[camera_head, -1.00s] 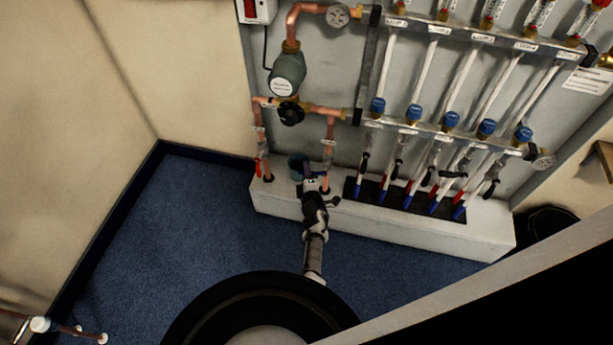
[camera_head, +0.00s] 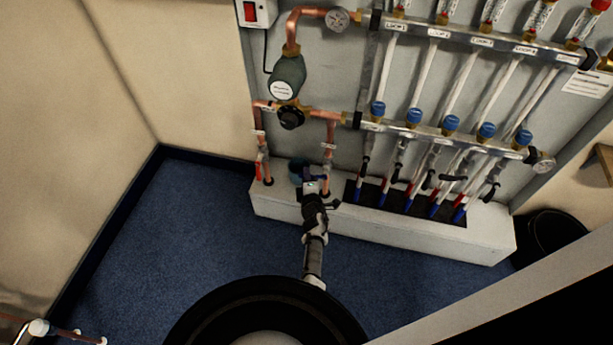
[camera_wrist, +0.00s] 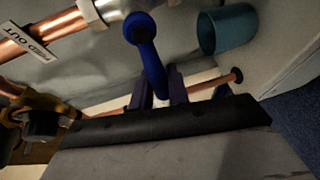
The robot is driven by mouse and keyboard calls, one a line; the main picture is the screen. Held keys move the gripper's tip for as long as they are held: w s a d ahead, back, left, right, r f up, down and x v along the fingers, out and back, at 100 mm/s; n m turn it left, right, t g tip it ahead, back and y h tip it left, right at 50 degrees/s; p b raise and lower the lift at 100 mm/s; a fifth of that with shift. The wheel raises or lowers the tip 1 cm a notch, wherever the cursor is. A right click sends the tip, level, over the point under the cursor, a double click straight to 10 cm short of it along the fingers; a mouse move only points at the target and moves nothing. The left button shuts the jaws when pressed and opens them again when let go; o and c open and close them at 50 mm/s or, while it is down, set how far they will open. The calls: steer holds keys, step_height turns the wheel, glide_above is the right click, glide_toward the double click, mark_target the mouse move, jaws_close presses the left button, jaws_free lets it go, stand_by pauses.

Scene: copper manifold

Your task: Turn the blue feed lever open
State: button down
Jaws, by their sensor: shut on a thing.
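The blue feed lever (camera_wrist: 148,48) hangs from a metal valve on a copper pipe labelled "FEED OUT" (camera_wrist: 35,42) in the wrist view. Its rounded top is clear and its lower end passes between the fingers. My gripper (camera_wrist: 161,84) is shut on that lower end, with one dark finger on each side. In the head view my gripper (camera_head: 315,182) is at the foot of the right copper pipe, low on the panel. A bit of blue shows there, and my wrist hides most of the lever.
A teal cup (camera_wrist: 228,30) stands close by on the white ledge (camera_head: 385,225). A red lever (camera_head: 259,170) is on the left copper pipe. Several red and blue pipes stand to the right under the manifold bar (camera_head: 455,141). Blue carpet (camera_head: 190,230) lies open to the left.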

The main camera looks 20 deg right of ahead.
steer(key=s+d+f+n+g+h, duration=0.3)
steer(key=d+f+n+g+h, duration=0.2)
steer(key=n, duration=0.7)
steer(key=shift+s+f+g+h+b, duration=0.15)
steer(key=shift+f+g+h+b, duration=0.25)
steer(key=shift+g+h, duration=0.15)
stand_by(0.4)
stand_by(0.4)
steer(key=c, duration=1.4)
jaws_free()
steer(key=shift+o, duration=0.2)
steer(key=shift+r, duration=0.1)
steer(key=p+v, duration=0.4)
steer(key=v, duration=0.9)
steer(key=shift+s+a, duration=0.3)
steer(key=shift+a, duration=0.05)
